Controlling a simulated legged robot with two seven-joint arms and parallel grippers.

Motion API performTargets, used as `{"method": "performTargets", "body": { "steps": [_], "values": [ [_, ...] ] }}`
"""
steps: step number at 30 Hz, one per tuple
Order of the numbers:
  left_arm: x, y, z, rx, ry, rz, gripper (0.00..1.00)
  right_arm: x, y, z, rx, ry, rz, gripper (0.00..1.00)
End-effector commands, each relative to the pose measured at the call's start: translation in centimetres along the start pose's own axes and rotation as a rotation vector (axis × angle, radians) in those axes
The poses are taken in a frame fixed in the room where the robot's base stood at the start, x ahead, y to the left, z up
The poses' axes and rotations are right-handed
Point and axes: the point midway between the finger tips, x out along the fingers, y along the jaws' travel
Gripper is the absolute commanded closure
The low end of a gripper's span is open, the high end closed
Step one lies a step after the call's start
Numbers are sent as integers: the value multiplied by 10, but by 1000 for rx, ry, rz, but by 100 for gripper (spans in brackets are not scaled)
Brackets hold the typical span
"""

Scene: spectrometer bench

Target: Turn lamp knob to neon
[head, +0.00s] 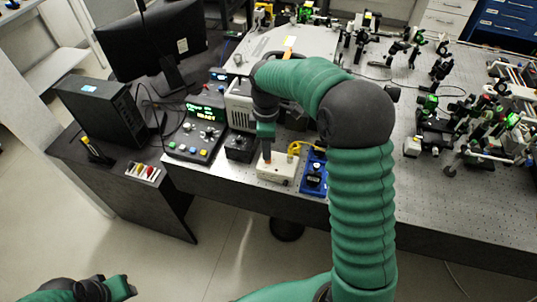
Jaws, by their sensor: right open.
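My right arm reaches over the bench and bends down. My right gripper (267,154) points down, open, just above a small off-white box (278,170) near the bench's front edge; whether it touches the box is not clear. The gripper hides part of the box's top. I cannot pick out the lamp knob or read a neon label at this size. A black box with a dial (239,148) stands to the left, and a blue unit with a black knob (314,180) to the right. My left gripper (122,290) is low at the bottom left, away from the bench; its jaws are unclear.
A control console with a lit green display (198,135) stands left of the black box. A monitor (150,45) and a black computer case (105,108) are farther left. Optics mounts (430,135) crowd the right of the bench (440,205). A yellow cable runs beside the off-white box.

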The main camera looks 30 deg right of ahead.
Motion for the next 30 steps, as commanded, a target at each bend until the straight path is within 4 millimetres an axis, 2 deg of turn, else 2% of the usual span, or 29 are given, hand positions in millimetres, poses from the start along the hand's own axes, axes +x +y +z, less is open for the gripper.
{"method": "performTargets", "body": {
  "steps": [3, 6, 10, 17, 26, 30],
  "values": [
    [0, 0, 0, -1, 0, 0, 64, 27, 1, 3, 0, 1, -4, 59],
    [0, 0, 0, -1, 0, 0, 64, 41, 4, 6, 1, 5, -4, 59],
    [0, 0, 0, -1, 0, 0, 64, 50, 6, 10, 1, 9, -5, 59],
    [0, 0, 0, 0, 0, 0, 64, 49, 4, 6, 2, 6, -2, 60],
    [0, 0, 0, -1, 0, 0, 64, 47, 2, 3, 1, 4, 2, 100],
    [0, 0, 0, -1, 0, 0, 64, 48, 3, 5, 0, 8, -3, 100]
  ]
}}
